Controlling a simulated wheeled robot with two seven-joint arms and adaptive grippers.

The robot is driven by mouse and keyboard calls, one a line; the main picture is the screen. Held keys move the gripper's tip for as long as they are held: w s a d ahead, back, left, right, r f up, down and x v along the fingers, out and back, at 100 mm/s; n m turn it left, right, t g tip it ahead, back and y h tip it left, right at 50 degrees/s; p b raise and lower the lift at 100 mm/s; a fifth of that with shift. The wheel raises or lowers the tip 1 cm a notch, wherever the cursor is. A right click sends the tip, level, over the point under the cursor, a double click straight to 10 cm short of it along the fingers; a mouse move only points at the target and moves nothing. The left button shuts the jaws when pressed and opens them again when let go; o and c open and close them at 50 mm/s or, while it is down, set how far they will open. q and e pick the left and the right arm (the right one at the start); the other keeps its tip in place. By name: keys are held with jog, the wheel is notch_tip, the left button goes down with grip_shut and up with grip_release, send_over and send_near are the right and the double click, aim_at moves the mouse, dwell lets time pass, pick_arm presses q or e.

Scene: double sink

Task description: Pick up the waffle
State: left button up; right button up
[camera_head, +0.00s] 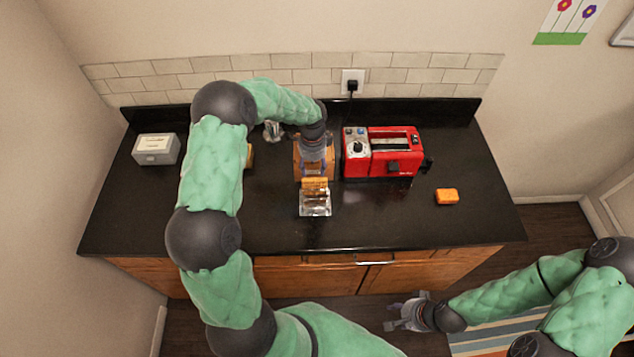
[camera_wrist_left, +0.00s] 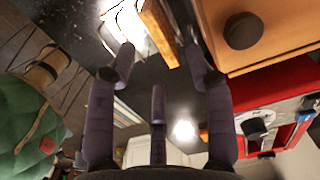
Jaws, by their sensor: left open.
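An orange-brown slab that looks like the waffle (camera_head: 315,184) stands in a shiny metal rack (camera_head: 316,209) at the middle of the counter. In the left wrist view the waffle (camera_wrist_left: 158,32) shows as a brown slab edge near the top, beside the bright rack (camera_wrist_left: 128,22). My left gripper (camera_head: 315,174) is open just above and behind the waffle, with its fingers (camera_wrist_left: 162,58) apart and nothing held. Whether they straddle the slab is unclear. My right gripper (camera_head: 398,313) is low in front of the counter, empty, its fingers apart.
A wooden box (camera_head: 301,165) with a dark knob stands close behind the rack. The front right counter is clear.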

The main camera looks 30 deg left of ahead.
aim_at(315, 180)
pick_arm(q)
jog(key=shift+f, duration=1.5)
jog(key=f, duration=0.3)
jog(key=f+p, duration=0.1)
jog(key=f, duration=0.1)
jog(key=shift+d, duration=0.35)
jog(key=shift+s, duration=0.1)
jog(key=c, duration=1)
